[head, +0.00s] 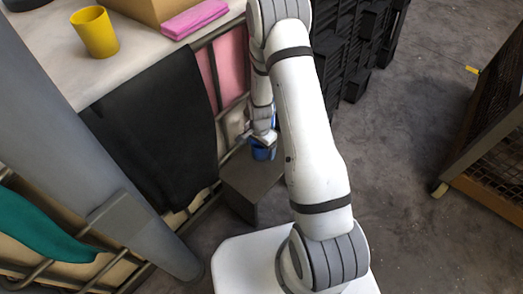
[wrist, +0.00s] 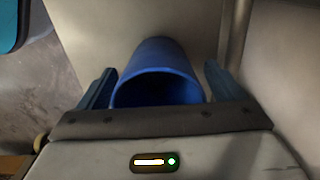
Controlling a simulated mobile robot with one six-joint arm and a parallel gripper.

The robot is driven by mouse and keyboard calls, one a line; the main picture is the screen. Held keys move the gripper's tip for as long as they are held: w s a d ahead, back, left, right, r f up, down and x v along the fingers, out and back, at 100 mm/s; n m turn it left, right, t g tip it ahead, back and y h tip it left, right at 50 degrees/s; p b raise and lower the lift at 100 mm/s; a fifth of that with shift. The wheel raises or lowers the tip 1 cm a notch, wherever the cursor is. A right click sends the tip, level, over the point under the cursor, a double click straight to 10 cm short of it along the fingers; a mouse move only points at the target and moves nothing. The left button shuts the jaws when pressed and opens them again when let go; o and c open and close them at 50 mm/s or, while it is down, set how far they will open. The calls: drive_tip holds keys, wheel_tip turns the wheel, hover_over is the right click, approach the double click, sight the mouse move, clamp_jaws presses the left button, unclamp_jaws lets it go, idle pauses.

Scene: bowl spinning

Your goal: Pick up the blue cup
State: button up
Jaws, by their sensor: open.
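The blue cup (wrist: 160,62) is in the middle of the wrist view, with its dark open mouth facing the camera. In the head view only a small part of the blue cup (head: 262,154) shows, on top of a dark grey block (head: 240,187). My gripper (wrist: 158,88) is open, with one finger on each side of the cup. Narrow gaps seem to show between the fingers and the cup wall. In the head view my gripper (head: 262,141) is right above the cup and hides most of it.
A white counter (head: 140,50) at upper left holds a yellow cup (head: 95,32), a pink item (head: 195,19) and a cardboard box (head: 150,8). A black cloth (head: 160,125) hangs from it. Black crates (head: 350,50) stand behind my arm. Bare floor (head: 415,130) lies to the right.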

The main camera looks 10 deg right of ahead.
drive_tip(key=shift+f, duration=0.9)
drive_tip(key=shift+r, duration=0.1)
drive_tip(key=c, duration=1.2)
drive_tip(key=shift+r, duration=0.15)
